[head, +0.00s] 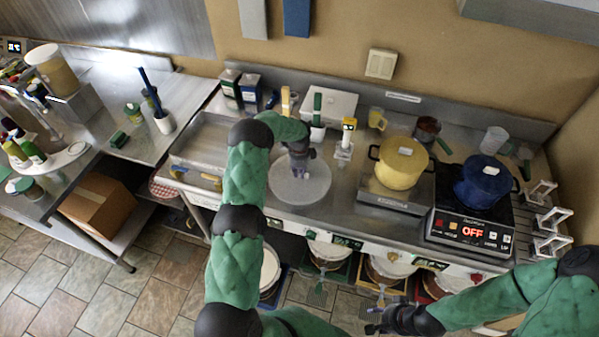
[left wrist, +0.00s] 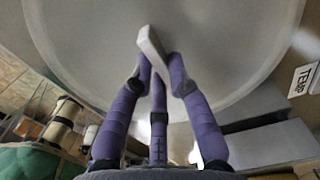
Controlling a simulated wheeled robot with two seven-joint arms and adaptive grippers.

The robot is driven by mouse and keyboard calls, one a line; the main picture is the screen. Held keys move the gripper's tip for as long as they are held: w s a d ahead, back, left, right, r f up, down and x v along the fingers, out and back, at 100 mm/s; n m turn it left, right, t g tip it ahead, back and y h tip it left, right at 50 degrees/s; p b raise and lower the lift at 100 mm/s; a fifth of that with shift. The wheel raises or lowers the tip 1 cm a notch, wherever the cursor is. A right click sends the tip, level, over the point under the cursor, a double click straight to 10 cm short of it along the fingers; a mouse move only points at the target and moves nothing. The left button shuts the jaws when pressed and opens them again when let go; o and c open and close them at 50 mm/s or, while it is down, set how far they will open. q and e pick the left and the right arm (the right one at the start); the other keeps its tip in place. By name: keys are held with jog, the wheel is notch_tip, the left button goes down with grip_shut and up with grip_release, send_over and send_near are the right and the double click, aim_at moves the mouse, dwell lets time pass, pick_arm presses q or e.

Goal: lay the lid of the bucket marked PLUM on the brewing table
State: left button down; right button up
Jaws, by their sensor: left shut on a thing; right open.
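A round, translucent whitish lid (head: 288,190) is over the steel brewing table (head: 345,205), at the table's left-middle. My left gripper (head: 302,170) is above the lid, shut on its grip. In the left wrist view, the purple fingers (left wrist: 158,72) close around the small white grip (left wrist: 152,45) of the lid (left wrist: 215,50), which fills much of the picture. I cannot tell whether the lid touches the tabletop. Buckets stand under the table, partly hidden; I cannot read PLUM on any. My right gripper (head: 388,322) is open and empty, low in front of the table.
A yellow pot (head: 402,165) and a blue pot (head: 482,182) stand right of the lid, the blue one on a hob reading OFF (head: 470,228). Bottles, a white box (head: 328,103) and a small yellow-topped stand (head: 346,138) line the back.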

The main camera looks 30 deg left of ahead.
aim_at(299, 177)
pick_arm(q)
jog(key=shift+f, duration=0.1)
jog(key=c, duration=1.6)
grip_release()
jog(key=shift+f, duration=0.1)
jog(key=shift+c, duration=0.2)
jog(key=o, duration=0.4)
jog(key=shift+o, duration=0.2)
jog(key=shift+r, duration=0.55)
notch_tip(299, 177, up, 11)
jog(key=b, duration=0.1)
jog(key=shift+r, duration=0.15)
jog(key=shift+s, duration=0.1)
